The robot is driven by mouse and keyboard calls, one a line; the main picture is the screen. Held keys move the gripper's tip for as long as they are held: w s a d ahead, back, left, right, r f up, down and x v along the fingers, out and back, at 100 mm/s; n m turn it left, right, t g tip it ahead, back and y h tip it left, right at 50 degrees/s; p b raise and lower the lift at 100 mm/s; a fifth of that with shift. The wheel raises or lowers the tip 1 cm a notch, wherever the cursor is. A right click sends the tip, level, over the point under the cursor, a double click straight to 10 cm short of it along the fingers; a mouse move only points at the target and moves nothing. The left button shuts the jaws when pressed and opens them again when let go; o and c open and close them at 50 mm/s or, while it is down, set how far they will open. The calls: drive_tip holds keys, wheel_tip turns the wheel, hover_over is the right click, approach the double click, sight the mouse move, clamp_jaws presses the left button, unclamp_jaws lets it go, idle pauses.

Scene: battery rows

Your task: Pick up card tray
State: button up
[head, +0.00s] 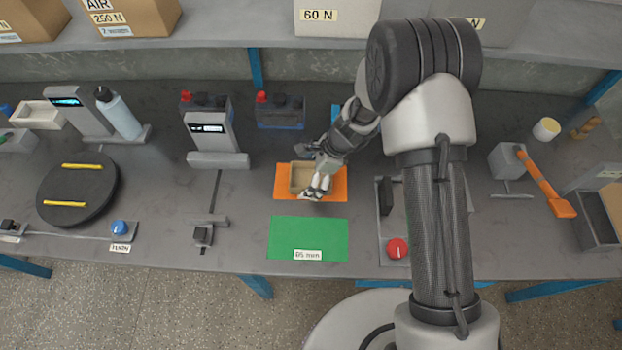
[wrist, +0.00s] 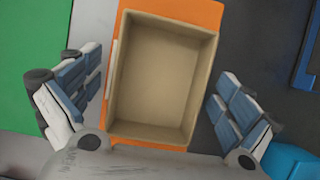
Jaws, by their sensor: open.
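The card tray (head: 300,177) is an open, empty tan box resting on an orange mat (head: 335,188) on the grey bench. In the wrist view the card tray (wrist: 158,75) lies between my two fingers, with gaps on both sides. My gripper (head: 318,178) is open over the tray's right part in the head view and hides some of it. In the wrist view my gripper's fingers (wrist: 155,100) stand apart, left and right of the tray's near half. I cannot tell how far the fingertips are above the mat.
A green mat (head: 308,238) with a "05 mm" label lies nearer the bench front. Two batteries (head: 281,111) (head: 203,102) stand behind, the left one at a grey display stand (head: 215,135). A black turntable (head: 78,188) is far left. A red button (head: 397,248) is right of the green mat.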

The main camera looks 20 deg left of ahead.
drive_tip(key=shift+f, duration=0.25)
idle(0.3)
drive_tip(key=shift+c, duration=0.4)
drive_tip(key=c, duration=1)
